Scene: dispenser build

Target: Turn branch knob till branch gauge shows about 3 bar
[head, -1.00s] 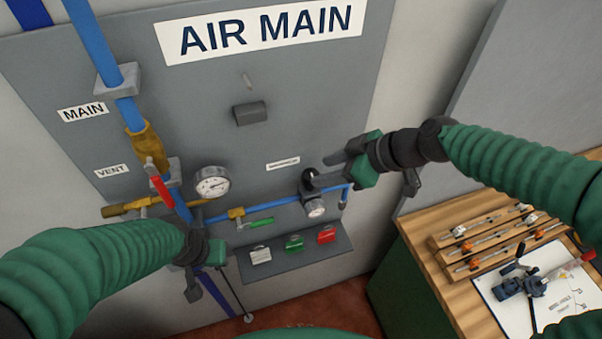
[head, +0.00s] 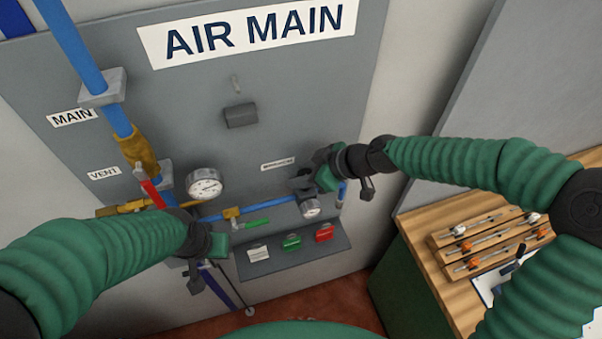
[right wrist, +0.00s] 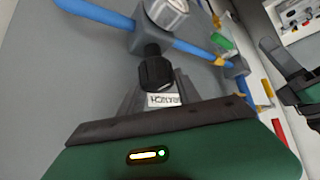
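The black branch knob (right wrist: 155,72) sits on the grey regulator body on the blue branch pipe, in the right wrist view. The branch gauge (head: 311,207) is a small white dial just below the regulator; it shows partly in the right wrist view (right wrist: 168,10). Its needle is too small to read. My right gripper (head: 306,181) is at the regulator and hides the knob in the head view. In the right wrist view its grey fingers stand apart on either side of the knob; contact is unclear. My left gripper (head: 208,258) hangs low, left of the green-handled valve; its fingers are unclear.
The larger main gauge (head: 205,184) is left of the regulator. A red valve handle (head: 150,188) and a green valve handle (head: 252,223) are near my left arm. A shelf (head: 290,262) holds white, green and red tags. A wooden bench (head: 415,222) stands right.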

